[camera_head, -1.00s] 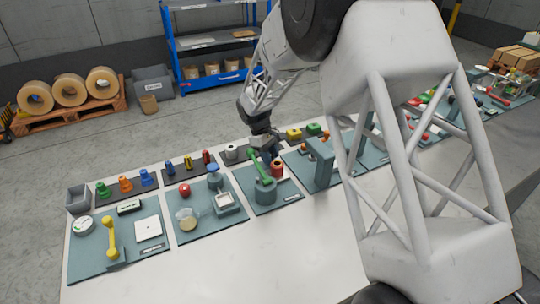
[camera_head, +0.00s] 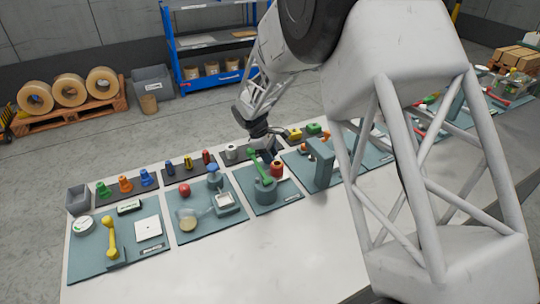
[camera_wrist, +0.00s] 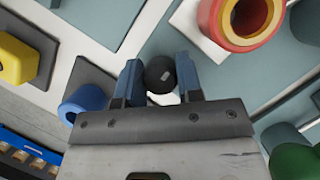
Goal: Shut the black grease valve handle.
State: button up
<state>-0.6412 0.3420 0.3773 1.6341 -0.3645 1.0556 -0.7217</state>
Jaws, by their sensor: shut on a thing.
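A round black knob (camera_wrist: 159,72) with a small grey mark, which looks like the end of the black handle, sits between the two blue fingers of my gripper (camera_wrist: 158,66) in the wrist view. The fingers are shut on it from both sides. The rest of the handle and its valve body are hidden. The black knob cannot be made out there.
A red and yellow ring-shaped part (camera_wrist: 251,22) is close to the right of my fingers; its red body (camera_head: 277,169) shows in the head view. A blue ring part (camera_wrist: 78,103) lies left of my gripper. A grey-green upright post (camera_head: 320,165) stands to the right. The bench front is clear.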

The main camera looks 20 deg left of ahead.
jog(key=o, duration=0.9)
jog(key=shift+r, duration=0.1)
jog(key=v, duration=0.7)
jog(key=shift+a+r, duration=0.2)
jog(key=shift+r, duration=0.05)
